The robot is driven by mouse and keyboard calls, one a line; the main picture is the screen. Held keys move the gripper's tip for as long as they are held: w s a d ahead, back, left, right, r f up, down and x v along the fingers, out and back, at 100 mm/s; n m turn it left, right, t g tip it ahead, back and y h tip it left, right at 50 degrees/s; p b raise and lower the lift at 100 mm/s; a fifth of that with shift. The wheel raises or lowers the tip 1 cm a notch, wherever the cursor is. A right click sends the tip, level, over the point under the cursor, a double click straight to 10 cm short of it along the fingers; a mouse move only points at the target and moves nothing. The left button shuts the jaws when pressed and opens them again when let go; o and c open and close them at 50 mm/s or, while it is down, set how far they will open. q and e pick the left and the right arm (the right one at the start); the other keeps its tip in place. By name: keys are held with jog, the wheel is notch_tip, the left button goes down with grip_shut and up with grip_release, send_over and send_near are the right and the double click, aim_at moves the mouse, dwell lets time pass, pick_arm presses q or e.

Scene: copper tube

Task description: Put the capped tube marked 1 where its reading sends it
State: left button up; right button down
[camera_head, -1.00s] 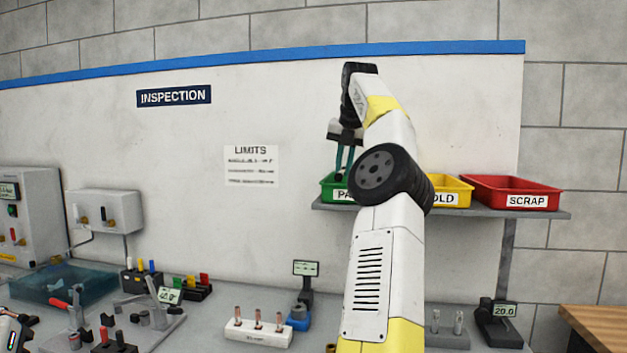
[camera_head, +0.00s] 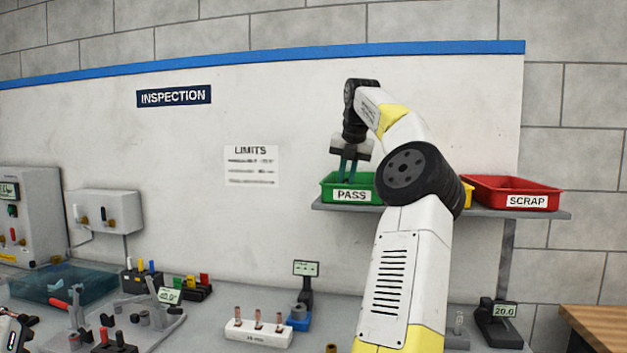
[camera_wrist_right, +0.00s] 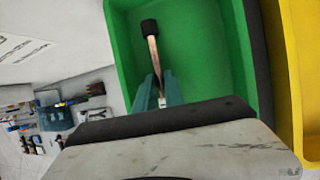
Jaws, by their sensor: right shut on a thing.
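My right gripper (camera_head: 347,180) points down at the green PASS tray (camera_head: 327,194) on the shelf, its fingertips over or just inside the opening. In the right wrist view the gripper (camera_wrist_right: 158,92) is shut on a thin copper tube (camera_wrist_right: 154,55) with a black cap (camera_wrist_right: 149,27) at its far end. A small white patch shows between the fingers; no number is readable. The tube lies against the green tray interior (camera_wrist_right: 200,55) in that view; whether it touches the floor I cannot tell. The tube is hidden in the head view.
A red SCRAP tray (camera_head: 512,190) stands on the same shelf (camera_head: 560,213). The yellow tray (camera_head: 468,196) between is mostly hidden by my right arm. Below, a white rack (camera_head: 258,336) holds copper tubes. A LIMITS sheet (camera_head: 252,167) hangs on the wall.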

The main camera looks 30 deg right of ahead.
jog(key=shift+f, duration=0.1)
jog(key=shift+f, duration=0.4)
jog(key=c, duration=1.4)
grip_release()
jog(key=shift+f, duration=0.15)
jog(key=shift+c, duration=0.2)
